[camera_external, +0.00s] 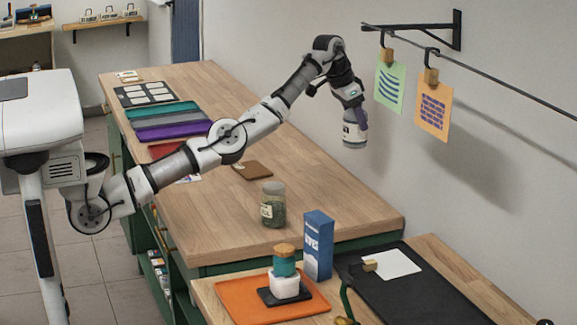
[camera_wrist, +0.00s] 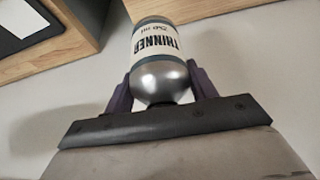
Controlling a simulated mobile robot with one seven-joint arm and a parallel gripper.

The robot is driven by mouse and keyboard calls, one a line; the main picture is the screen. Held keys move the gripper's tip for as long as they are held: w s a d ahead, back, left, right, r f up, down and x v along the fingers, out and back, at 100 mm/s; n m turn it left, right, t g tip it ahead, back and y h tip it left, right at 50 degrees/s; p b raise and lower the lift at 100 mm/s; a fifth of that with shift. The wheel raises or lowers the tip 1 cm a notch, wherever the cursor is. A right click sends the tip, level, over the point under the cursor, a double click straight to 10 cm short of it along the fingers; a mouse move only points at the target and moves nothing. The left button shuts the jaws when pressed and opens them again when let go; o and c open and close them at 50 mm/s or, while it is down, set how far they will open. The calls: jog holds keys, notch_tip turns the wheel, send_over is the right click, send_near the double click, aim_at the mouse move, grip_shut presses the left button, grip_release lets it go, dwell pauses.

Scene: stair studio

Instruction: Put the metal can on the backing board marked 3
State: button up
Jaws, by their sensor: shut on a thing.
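The metal can (camera_external: 354,131) is silver with a pale label; in the wrist view the can (camera_wrist: 162,78) reads "THINNER" upside down. My gripper (camera_external: 357,112) is shut on the can, with a purple finger on each side of it in the wrist view. The can hangs in the air near the wall, beyond the far edge of the wooden table as seen outside. No number 3 is readable on any board. A black board (camera_external: 410,290) with a white card and clip lies at the lower right. A small brown board (camera_external: 252,170) lies on the table.
A glass jar (camera_external: 273,204) stands near the table's front. A blue box (camera_external: 318,246) and an orange tray (camera_external: 240,303) with stacked items are on the nearer bench. Green and orange cards (camera_external: 433,112) hang from a rail beside the can.

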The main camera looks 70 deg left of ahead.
jog(key=shift+a+r, duration=0.15)
jog(key=shift+r, duration=0.1)
jog(key=s+a+n+g+y+p, duration=0.15)
jog(key=s+a+n, duration=0.35)
jog(key=a, duration=0.6)
jog(key=s+a+r+n+y+p, duration=0.1)
jog(key=s+a+n+p, duration=0.15)
jog(key=s+a, duration=0.7)
jog(key=s+a+n+y+p, duration=0.15)
jog(key=s+a+n, duration=0.25)
jog(key=a, duration=1)
jog(key=shift+g, duration=0.25)
jog(key=shift+s+a+f+p, duration=0.15)
jog(key=shift+f+p, duration=1.1)
jog(key=shift+f, duration=3.75)
jog(key=shift+s+d+f+p, duration=0.15)
jog(key=shift+f+p, duration=1.05)
jog(key=shift+f, duration=3.75)
jog(key=shift+a, duration=0.1)
jog(key=o, duration=0.8)
jog(key=shift+f, duration=0.2)
jog(key=shift+c, duration=0.2)
jog(key=o, duration=0.4)
jog(key=shift+o, duration=0.2)
